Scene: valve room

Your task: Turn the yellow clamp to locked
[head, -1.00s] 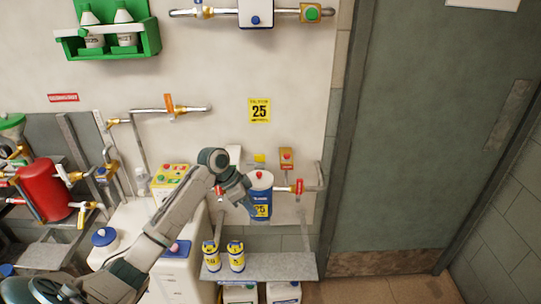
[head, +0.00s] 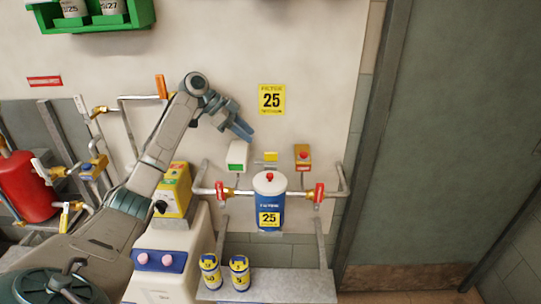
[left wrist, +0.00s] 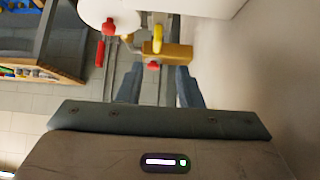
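The yellow clamp (head: 270,157) is a small yellow piece just above and behind the white lid of the blue filter canister (head: 268,205). My left gripper (head: 243,133) is above and left of the clamp, apart from it, with its fingers pointing down and right. In the left wrist view my left gripper (left wrist: 158,88) has its two fingers spread with nothing between them. A yellow piece (left wrist: 157,38) shows beyond the fingertips, and I cannot tell for sure that it is the clamp. My right gripper is not in view.
Red-handled valves (head: 319,194) sit on the pipe beside the canister. Two small canisters stand on the grey shelf (head: 300,285).

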